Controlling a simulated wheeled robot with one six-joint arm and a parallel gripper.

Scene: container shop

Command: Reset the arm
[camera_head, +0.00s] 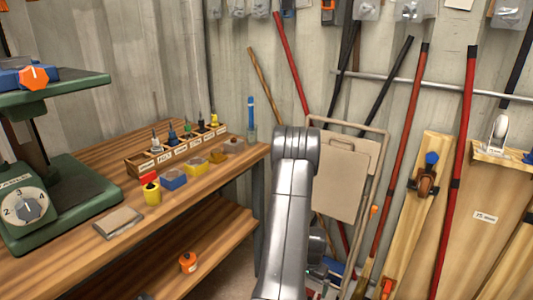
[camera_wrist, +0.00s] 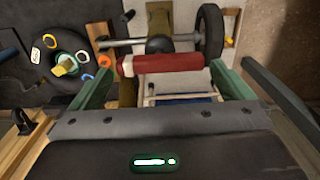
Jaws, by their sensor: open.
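My arm (camera_head: 290,215) rises in the middle of the head view, in front of the wall. Its end is bent away and down, and my gripper is not clearly visible there. In the wrist view my gripper (camera_wrist: 164,74) has its two green fingers spread wide apart. Nothing is held between them. A red and white roller-like thing (camera_wrist: 168,63) shows in the gap between the fingers; I cannot tell its exact distance.
The wooden workbench (camera_head: 80,265) stands at left with a green machine (camera_head: 30,210), a labelled rack (camera_head: 133,164) and small colored boxes (camera_head: 173,180). Long red-handled tools (camera_head: 461,150) and boards lean on the wall at right. A wheel (camera_wrist: 209,32) shows in the wrist view.

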